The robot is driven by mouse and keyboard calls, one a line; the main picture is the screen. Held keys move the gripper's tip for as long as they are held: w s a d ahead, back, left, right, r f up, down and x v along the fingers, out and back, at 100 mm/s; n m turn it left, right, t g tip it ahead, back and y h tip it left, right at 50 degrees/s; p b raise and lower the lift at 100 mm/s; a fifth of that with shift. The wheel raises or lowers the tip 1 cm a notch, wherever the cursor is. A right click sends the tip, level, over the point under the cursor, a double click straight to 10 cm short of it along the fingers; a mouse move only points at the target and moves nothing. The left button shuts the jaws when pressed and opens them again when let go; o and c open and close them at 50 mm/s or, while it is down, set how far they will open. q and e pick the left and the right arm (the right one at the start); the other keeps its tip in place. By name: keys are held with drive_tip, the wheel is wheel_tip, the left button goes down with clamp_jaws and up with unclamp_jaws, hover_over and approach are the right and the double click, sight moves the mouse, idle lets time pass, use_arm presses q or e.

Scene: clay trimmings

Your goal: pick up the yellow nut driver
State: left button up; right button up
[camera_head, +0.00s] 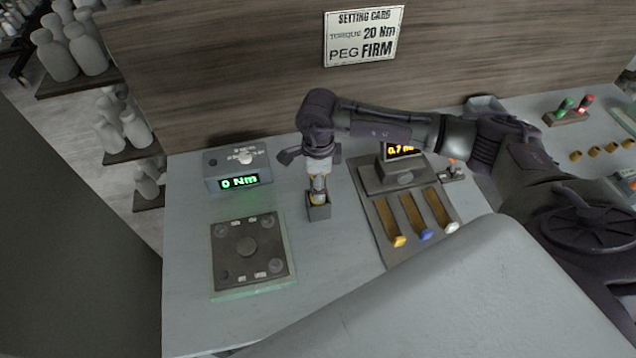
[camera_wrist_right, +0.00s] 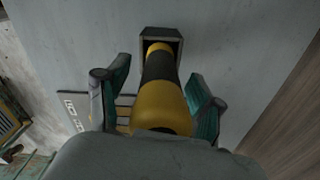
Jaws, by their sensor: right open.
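The yellow nut driver (camera_wrist_right: 160,105) has a yellow handle with a black band. It stands upright in a small grey holder (camera_head: 318,210) on the table, and the holder also shows in the right wrist view (camera_wrist_right: 162,34). My right gripper (camera_wrist_right: 158,100) is open, with its two green-padded fingers on either side of the yellow handle. In the head view my right gripper (camera_head: 318,180) is directly above the holder and hides most of the driver. I cannot tell whether the fingers touch the handle. My left gripper is not in view.
A torque box reading 0 Nm (camera_head: 232,170) and a dark square plate (camera_head: 249,249) lie left of the holder. A rack (camera_head: 385,208) with yellow, blue and white-tipped slots stands right. A setting card (camera_head: 363,36) hangs behind. My right arm spans the table's back.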

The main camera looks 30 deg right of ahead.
drive_tip(key=shift+w, duration=0.1)
clamp_jaws()
idle(0.3)
